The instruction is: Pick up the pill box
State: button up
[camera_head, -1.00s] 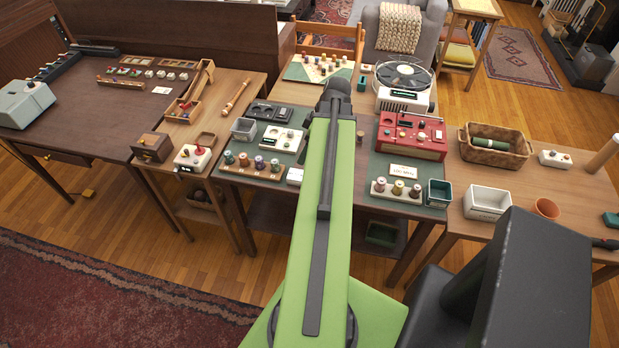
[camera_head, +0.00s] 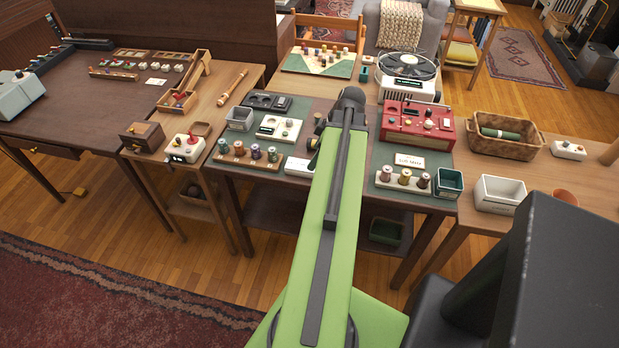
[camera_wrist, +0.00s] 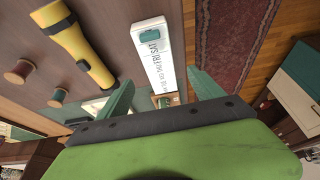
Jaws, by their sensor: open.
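The pill box (camera_wrist: 152,48) is a long white box with day letters, FRI and SAT among them, and a teal patch at one end. In the wrist view it lies on the brown tabletop beside its edge, ahead of and between my two green fingers. My gripper (camera_wrist: 160,78) is open, and nothing is seen held in it. The box's near end runs down between the fingers; I cannot tell how high they are above it. In the head view a white piece, likely the pill box (camera_head: 297,167), shows at the table's front edge, partly behind my arm. My arm hides the gripper there.
A yellow flashlight (camera_wrist: 75,42) and spools (camera_wrist: 20,72) lie left of the box in the wrist view. In the head view, a spool rack (camera_head: 247,161), a red radio (camera_head: 418,124) and a teal bin (camera_head: 448,184) crowd the table. Open floor and a rug (camera_head: 90,295) lie in front.

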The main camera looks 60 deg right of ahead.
jog(key=shift+w+f, duration=0.25)
jog(key=shift+f, duration=0.4)
jog(key=shift+r, duration=0.1)
jog(key=b+x, duration=0.5)
jog(key=shift+c, duration=0.2)
jog(key=c, duration=1.5)
